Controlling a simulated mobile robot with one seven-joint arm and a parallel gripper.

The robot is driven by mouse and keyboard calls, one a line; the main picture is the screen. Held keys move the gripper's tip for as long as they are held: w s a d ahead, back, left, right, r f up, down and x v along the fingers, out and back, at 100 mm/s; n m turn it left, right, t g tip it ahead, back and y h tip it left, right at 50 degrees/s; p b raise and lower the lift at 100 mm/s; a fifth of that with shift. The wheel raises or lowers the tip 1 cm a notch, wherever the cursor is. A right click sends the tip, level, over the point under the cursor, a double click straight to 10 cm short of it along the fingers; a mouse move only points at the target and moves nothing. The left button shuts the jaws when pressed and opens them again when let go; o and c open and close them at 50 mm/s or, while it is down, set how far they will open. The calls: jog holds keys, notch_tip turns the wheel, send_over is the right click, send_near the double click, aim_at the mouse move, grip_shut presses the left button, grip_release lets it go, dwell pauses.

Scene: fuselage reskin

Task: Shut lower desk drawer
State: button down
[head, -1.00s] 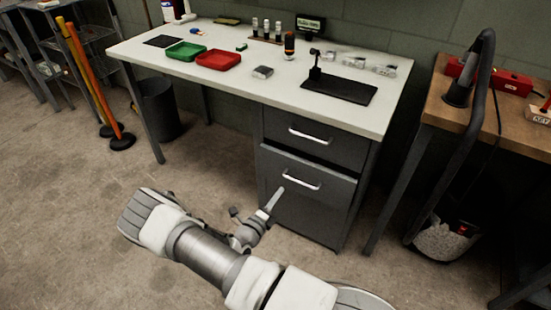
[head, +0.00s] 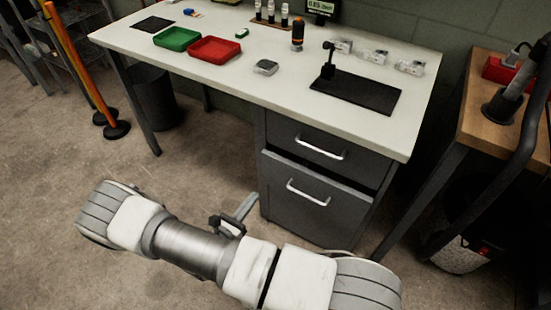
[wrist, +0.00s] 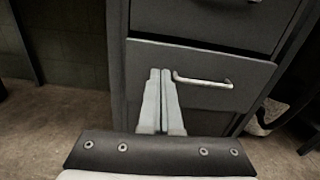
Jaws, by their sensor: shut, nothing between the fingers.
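The lower desk drawer (head: 310,212) is the deep grey front with a silver bar handle (head: 308,193). It stands slightly out from the cabinet, with a dark gap along its top edge. In the wrist view the lower drawer (wrist: 210,105) fills the middle, its handle (wrist: 203,80) right of my fingers. My gripper (head: 253,197) is shut and empty, its tips by the left side of the drawer front. In the wrist view my gripper (wrist: 160,72) points at the drawer's left part, left of the handle. Whether the tips touch it, I cannot tell.
The upper drawer (head: 315,143) looks closed. The white desk top (head: 260,105) above holds trays and small items. Open floor lies left of the drawers.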

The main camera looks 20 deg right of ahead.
jog(key=b, duration=0.3)
send_near(280, 162)
jog(key=shift+m, duration=0.3)
jog(key=x, duration=0.5)
jog(key=shift+w+d+f, duration=0.15)
jog(key=shift+d+f, duration=0.05)
jog(key=shift+d, duration=0.05)
jog(key=shift+w+d+r, duration=0.1)
jog(key=shift+w+d, duration=0.35)
jog(key=shift+d, duration=0.05)
jog(key=shift+x, duration=2.3)
jog(key=shift+r, duration=0.1)
